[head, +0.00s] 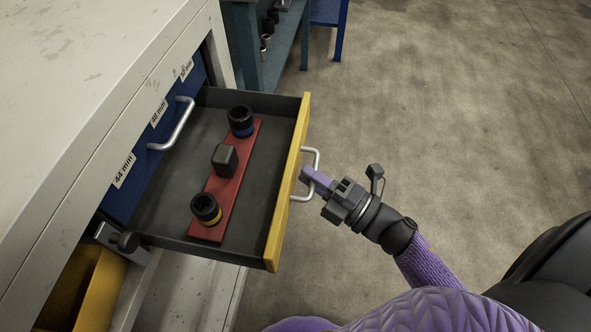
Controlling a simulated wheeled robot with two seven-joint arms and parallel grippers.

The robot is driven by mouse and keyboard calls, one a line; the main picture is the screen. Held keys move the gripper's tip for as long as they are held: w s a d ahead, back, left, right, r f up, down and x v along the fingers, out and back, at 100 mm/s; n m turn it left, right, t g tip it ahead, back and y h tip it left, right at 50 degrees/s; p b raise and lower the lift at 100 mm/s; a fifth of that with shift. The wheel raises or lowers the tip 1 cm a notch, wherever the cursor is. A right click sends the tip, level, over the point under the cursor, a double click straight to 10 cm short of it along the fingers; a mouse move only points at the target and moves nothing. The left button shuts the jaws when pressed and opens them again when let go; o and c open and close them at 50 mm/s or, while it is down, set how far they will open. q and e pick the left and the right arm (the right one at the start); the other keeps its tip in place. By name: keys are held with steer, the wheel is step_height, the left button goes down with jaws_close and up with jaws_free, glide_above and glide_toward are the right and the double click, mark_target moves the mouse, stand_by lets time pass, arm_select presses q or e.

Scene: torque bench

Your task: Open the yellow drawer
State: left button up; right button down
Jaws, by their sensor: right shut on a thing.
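The yellow drawer (290,190) is pulled well out of the cabinet, and its dark inside is in full view. Its silver handle (316,160) is on the yellow front. My right gripper (308,176) is shut on this handle, with its purple fingers at the bar. Inside the drawer lies a red strip (219,195) with a blue-banded black socket (241,121), a dark square block (224,160) and a yellow-banded black socket (206,209). My left gripper is not in view.
The cabinet (80,90) stands at the left, with a blue drawer front (140,180) and its handle (176,125) behind the open drawer. A yellow bin (98,285) is below. A teal shelf (270,50) stands at the back. The concrete floor (450,110) at right is clear.

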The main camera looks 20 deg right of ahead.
steer(key=shift+d, duration=0.15)
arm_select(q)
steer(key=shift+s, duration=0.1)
arm_select(e)
steer(key=c, duration=1)
jaws_free()
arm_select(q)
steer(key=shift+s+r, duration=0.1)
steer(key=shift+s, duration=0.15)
arm_select(e)
steer(key=shift+o, duration=0.2)
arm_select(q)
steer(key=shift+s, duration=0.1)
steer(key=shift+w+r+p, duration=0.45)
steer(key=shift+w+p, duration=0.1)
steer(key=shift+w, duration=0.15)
arm_select(e)
steer(key=v, duration=1)
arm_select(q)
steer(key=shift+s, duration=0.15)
